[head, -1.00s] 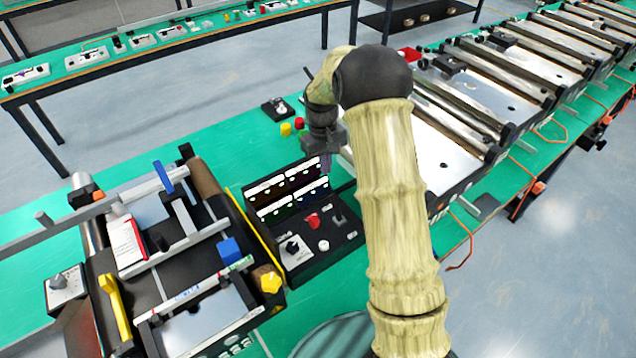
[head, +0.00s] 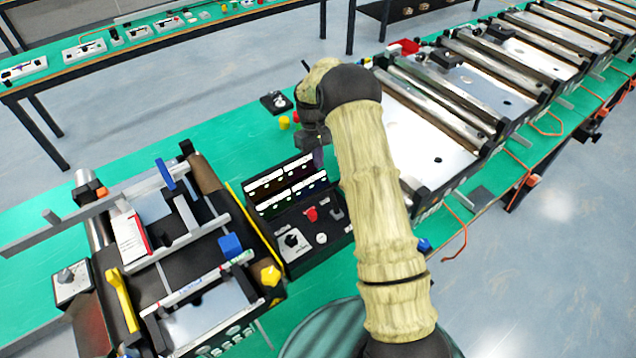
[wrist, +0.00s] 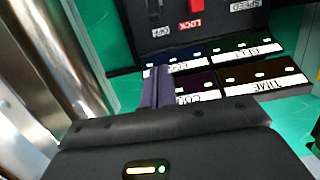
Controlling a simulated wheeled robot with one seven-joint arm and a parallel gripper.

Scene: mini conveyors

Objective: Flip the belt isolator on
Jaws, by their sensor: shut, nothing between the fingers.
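A black control box (head: 300,250) stands on the green bench in the head view. Its front deck carries a black knob on a white plate (head: 292,243), a red control (head: 311,214), a white button (head: 321,238) and a small grey switch (head: 336,213). My gripper (head: 318,158) is above and behind the box's raised label panel (head: 285,187). In the wrist view my gripper's fingers (wrist: 155,88) are together and empty over that panel, and the red control (wrist: 191,8) shows beyond, marked LOCK.
A small conveyor (head: 160,240) with blue and yellow parts stands left of the box. Large roller conveyors (head: 430,140) run to the right. Red and yellow buttons (head: 284,122) and a black switch block (head: 276,103) sit behind my gripper. Bare green bench lies behind the box.

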